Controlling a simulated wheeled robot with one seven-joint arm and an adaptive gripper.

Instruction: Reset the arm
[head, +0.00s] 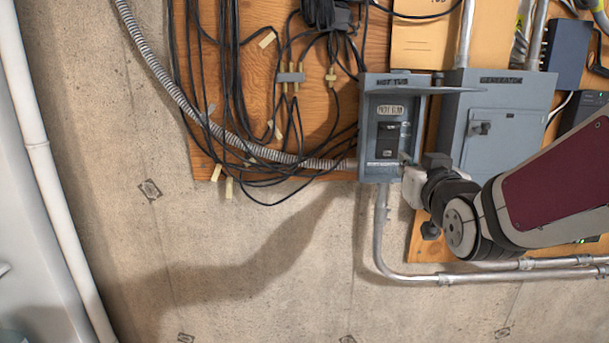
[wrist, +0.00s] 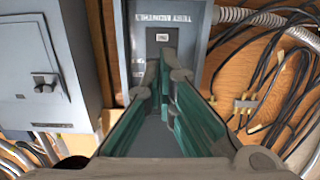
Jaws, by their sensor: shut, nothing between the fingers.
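My gripper (head: 410,178) is at the lower right edge of the small open grey breaker box (head: 370,150) in the head view, with my arm reaching in from the right. In the wrist view my gripper (wrist: 167,72) shows its two teal-padded fingers pointing into the same box (wrist: 197,25), in front of its dark switch panel (wrist: 160,38). The fingers are shut with nothing held. In the head view the dark breaker switch (head: 388,140) shows beside the gripper. Whether the fingertips touch the panel cannot be told.
A larger closed grey box (head: 505,110) with a latch stands close to the right of the small box. Loose black cables (head: 235,90) and a flexible metal conduit (head: 160,75) hang at left. A metal pipe (head: 379,235) runs below. The bare concrete wall (head: 270,285) is clear at lower left.

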